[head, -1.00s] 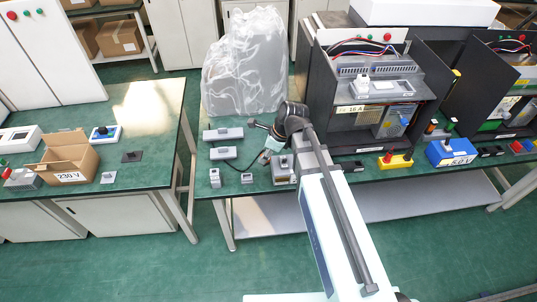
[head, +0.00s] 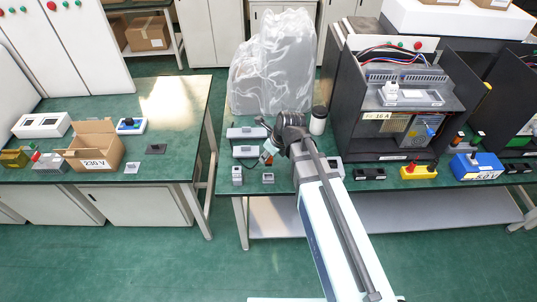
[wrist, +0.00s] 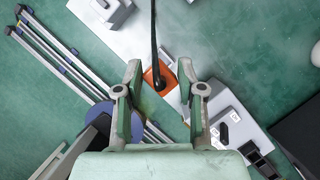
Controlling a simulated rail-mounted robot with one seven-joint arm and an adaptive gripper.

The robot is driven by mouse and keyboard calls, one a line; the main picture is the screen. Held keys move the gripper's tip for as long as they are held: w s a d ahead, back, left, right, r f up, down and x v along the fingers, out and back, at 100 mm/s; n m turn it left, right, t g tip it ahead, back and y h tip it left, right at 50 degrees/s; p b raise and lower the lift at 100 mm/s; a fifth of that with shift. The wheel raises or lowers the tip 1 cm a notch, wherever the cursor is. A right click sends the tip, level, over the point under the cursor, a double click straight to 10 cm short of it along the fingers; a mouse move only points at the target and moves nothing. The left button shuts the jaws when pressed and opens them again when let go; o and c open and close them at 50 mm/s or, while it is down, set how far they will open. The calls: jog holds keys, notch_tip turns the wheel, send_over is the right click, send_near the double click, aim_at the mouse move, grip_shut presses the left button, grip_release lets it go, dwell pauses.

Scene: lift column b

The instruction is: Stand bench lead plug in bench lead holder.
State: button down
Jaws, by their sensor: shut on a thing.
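The orange bench lead plug (wrist: 158,77) is between the fingertips of my gripper (wrist: 160,72) in the wrist view, with a dark cable running up from it. The gripper is shut on it. In the head view my gripper (head: 268,154) is over the green bench, left of my arm, with a bit of orange at its tip. Two small grey blocks stand near the bench's front edge, a taller one (head: 237,176) and a lower one (head: 268,178). I cannot tell which thing is the bench lead holder. The plug's lower end is hidden.
Two grey boxes (head: 247,133) lie behind the blocks. A plastic-covered thing (head: 270,65) and a white cylinder (head: 318,120) stand farther back. A dark open cabinet (head: 395,125) stands right. A cardboard box (head: 95,148) is on the left bench, across a gap.

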aim_at(271, 163)
jog(key=shift+r, duration=0.1)
jog(key=shift+f+b, duration=1.35)
jog(key=shift+f, duration=1.95)
jog(key=shift+f, duration=1.25)
dwell(0.4)
jog(key=c, duration=0.6)
grip_release()
jog(key=shift+c, duration=0.2)
jog(key=shift+r, duration=0.1)
jog(key=shift+r+p, duration=3.15)
jog(key=shift+r, duration=1.25)
